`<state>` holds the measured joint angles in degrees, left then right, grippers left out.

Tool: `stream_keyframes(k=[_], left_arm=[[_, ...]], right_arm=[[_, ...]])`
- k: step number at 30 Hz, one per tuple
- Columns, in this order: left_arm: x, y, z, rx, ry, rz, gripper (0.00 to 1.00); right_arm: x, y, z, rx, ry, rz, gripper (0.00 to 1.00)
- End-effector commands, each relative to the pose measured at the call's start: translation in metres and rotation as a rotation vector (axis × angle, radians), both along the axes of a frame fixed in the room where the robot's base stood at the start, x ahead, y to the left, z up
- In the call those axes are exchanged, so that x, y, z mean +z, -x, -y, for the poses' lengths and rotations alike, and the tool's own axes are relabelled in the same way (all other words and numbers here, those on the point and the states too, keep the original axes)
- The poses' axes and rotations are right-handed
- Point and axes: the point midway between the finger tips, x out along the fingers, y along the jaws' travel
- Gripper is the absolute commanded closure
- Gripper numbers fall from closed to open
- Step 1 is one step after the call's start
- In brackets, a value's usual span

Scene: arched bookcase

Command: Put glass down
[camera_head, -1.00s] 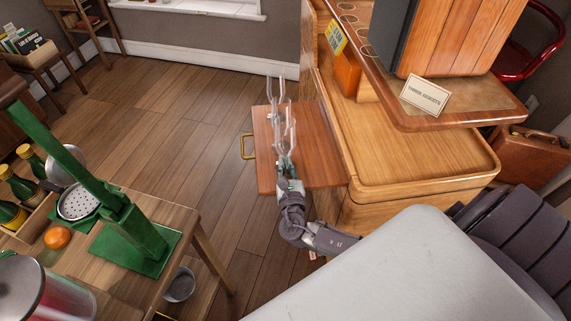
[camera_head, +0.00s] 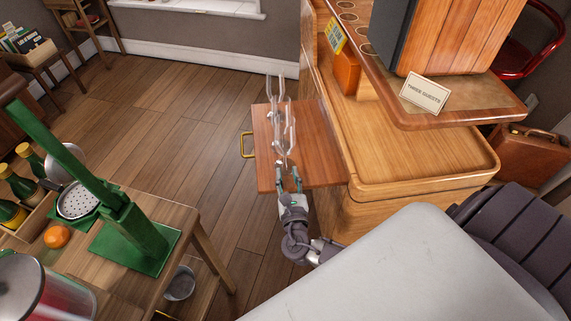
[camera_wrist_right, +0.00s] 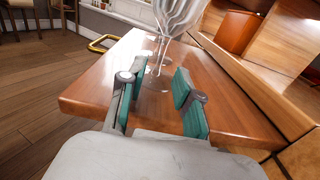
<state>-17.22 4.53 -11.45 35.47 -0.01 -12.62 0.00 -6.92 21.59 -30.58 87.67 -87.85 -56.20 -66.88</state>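Clear stemmed glasses (camera_head: 289,132) stand close together on a reddish-brown wooden leaf (camera_head: 325,165) beside the cabinet. They overlap, so I cannot tell their exact number. In the right wrist view the nearest glass (camera_wrist_right: 178,16) is upright, with its round foot on the leaf (camera_wrist_right: 95,95). My right gripper (camera_head: 289,174) is at the leaf's near edge, just short of the nearest glass. In the right wrist view its two teal-padded fingers (camera_wrist_right: 157,90) are spread, with the nearest glass's foot beyond and between them, apparently untouched. My left gripper is not in view.
The cabinet's tray top (camera_head: 425,165) and upper shelf (camera_head: 480,115) bound the leaf at right. A card (camera_head: 427,95) stands on the upper shelf. A brass handle (camera_head: 247,145) sticks out left of the leaf. Open floor separates the leaf from a cluttered table (camera_head: 185,215).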

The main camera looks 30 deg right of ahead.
Motion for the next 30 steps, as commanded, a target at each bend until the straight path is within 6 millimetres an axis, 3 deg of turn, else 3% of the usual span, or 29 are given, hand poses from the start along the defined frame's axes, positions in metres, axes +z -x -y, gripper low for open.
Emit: stream_keyframes(k=[3, 9, 22, 23, 26, 29, 30], left_arm=[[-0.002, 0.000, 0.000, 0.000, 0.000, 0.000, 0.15], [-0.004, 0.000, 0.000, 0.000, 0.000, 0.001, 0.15], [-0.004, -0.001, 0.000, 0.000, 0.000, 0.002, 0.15], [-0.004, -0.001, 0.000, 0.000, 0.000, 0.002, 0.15], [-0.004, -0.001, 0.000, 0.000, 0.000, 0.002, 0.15], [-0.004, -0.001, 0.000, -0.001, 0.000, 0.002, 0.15], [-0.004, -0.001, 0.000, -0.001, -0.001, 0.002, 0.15]], right_arm=[[-0.002, 0.025, -0.012, 0.000, -0.003, -0.003, 0.67], [-0.001, 0.054, -0.025, 0.001, -0.002, -0.001, 0.67], [-0.006, 0.065, -0.029, -0.003, -0.016, -0.011, 0.67], [-0.012, 0.065, -0.028, -0.006, -0.033, -0.024, 0.67], [-0.058, 0.072, -0.017, -0.039, -0.164, -0.110, 0.67], [-0.137, 0.097, -0.002, -0.137, -0.426, -0.242, 0.67], [-0.173, 0.115, 0.003, -0.203, -0.562, -0.293, 0.67]])
